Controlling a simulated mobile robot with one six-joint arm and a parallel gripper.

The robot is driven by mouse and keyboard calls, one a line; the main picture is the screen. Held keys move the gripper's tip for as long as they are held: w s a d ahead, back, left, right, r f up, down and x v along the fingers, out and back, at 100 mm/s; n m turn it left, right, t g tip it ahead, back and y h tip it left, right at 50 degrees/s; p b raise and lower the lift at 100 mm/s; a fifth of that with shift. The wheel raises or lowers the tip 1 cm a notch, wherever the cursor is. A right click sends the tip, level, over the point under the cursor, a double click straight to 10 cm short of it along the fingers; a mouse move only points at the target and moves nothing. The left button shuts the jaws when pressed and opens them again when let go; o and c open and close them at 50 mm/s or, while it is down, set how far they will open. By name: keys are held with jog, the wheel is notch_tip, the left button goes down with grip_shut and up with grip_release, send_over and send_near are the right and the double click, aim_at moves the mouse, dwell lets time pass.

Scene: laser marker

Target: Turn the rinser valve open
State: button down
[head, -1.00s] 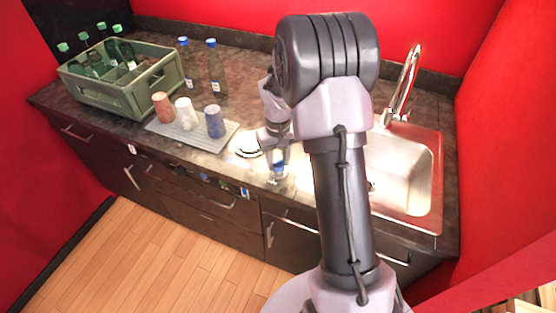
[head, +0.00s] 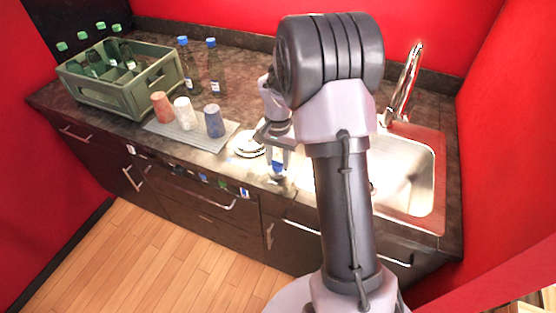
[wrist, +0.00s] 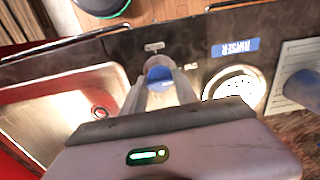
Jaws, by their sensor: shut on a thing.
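The rinser valve has a blue knob (wrist: 160,76) near the counter's front edge; the knob also shows in the head view (head: 278,168). My gripper (wrist: 161,84) is shut on this knob, with one finger on each side of it. In the head view my gripper (head: 279,163) points down at the counter's front edge. The rinser (wrist: 236,88) is a round, pale perforated plate to the right of the knob in the wrist view, with a blue RINSER label above it. The lower part of the valve is hidden by my fingers.
The steel sink (head: 408,170) and tap (head: 405,80) lie right of my arm. A grey mat (head: 165,130) holds three cups left of the rinser. A green crate (head: 120,98) of bottles and two blue-capped bottles (head: 213,70) stand farther back.

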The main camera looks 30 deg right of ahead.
aim_at(278, 160)
jog(key=shift+r+m, duration=0.1)
jog(key=shift+m, duration=0.2)
dwell(0.4)
jog(key=c, duration=0.9)
grip_release()
jog(key=shift+c, duration=0.2)
notch_tip(278, 160, up, 17)
jog(key=p, duration=0.5)
jog(key=shift+r, duration=0.15)
